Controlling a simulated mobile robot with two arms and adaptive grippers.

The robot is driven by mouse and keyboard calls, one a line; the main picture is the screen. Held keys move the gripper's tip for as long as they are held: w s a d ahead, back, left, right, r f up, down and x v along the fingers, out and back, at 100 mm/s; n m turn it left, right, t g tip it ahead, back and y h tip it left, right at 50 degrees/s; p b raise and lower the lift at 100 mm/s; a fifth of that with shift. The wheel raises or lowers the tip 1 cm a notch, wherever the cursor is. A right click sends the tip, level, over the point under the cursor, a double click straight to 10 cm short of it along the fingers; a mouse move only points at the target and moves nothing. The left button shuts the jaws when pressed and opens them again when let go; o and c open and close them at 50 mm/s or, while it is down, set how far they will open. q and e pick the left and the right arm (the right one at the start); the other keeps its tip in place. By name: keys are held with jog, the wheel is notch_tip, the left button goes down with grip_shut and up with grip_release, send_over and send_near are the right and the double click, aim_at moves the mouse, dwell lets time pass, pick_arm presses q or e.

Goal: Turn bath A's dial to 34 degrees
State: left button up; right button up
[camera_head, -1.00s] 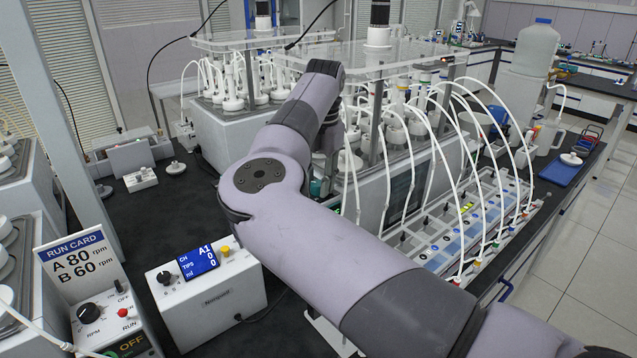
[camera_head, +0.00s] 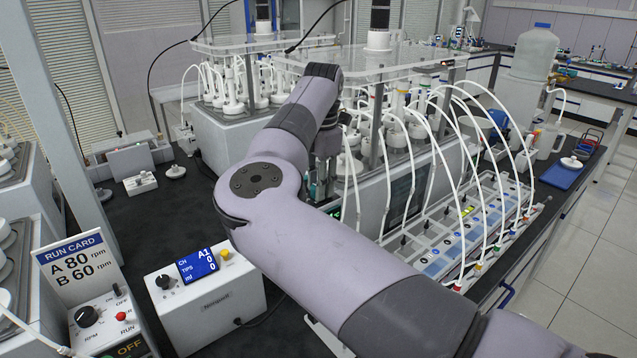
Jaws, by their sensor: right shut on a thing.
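My right arm comes in from the lower right and reaches to the front of a white water bath with a clear lid (camera_head: 360,56) and several white-capped bottles. My right gripper (camera_head: 322,178) is at that bath's front, mostly hidden behind my own arm. It is shut at the bath's control area, where a bit of green display shows beside it. The dial is hidden behind the arm and gripper, so its setting cannot be read. A second bath (camera_head: 235,135) stands behind to the left. My left gripper is not in view.
A pump box (camera_head: 212,308) with a blue display and a run card (camera_head: 73,265) above a shaker panel stand at the front left. Black bench (camera_head: 140,225) is clear at left.

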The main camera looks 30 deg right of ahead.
jog(key=shift+r, duration=0.1)
jog(key=o, duration=1.2)
jog(key=shift+c, duration=0.2)
